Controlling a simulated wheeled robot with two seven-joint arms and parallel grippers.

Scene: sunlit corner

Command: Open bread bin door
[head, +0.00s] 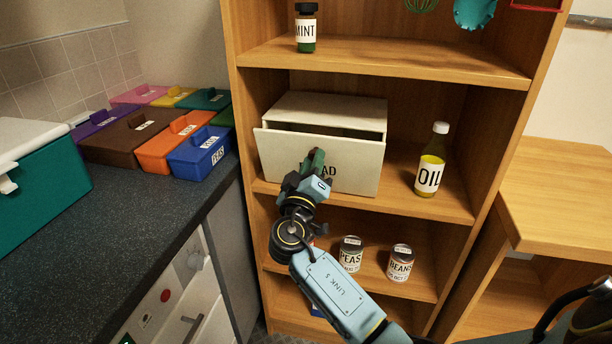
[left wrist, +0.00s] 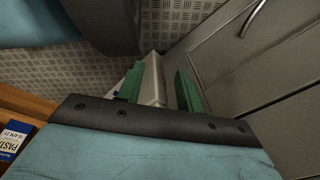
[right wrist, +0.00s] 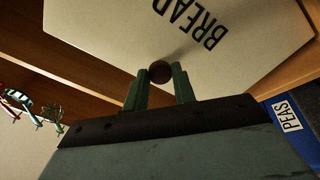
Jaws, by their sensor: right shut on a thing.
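The cream bread bin (head: 335,107) stands on the middle shelf of the wooden unit. Its front door (head: 350,172), lettered BREAD, is tilted outward, with a dark gap along its top edge. In the right wrist view the door (right wrist: 250,50) fills the upper part, with a round brown knob (right wrist: 160,71) on it. My right gripper (head: 316,160) is shut on that knob; its green fingers show either side of it in the right wrist view (right wrist: 160,88). My left gripper (left wrist: 168,82) is out of the head view; its green fingers stand apart with nothing seen between them.
An oil bottle (head: 431,160) stands right of the bin on the same shelf. Peas (head: 350,255) and beans (head: 400,263) tins stand on the shelf below, near my right arm. Coloured boxes (head: 165,150) and a teal box (head: 40,190) sit on the dark counter (head: 130,235) at left.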

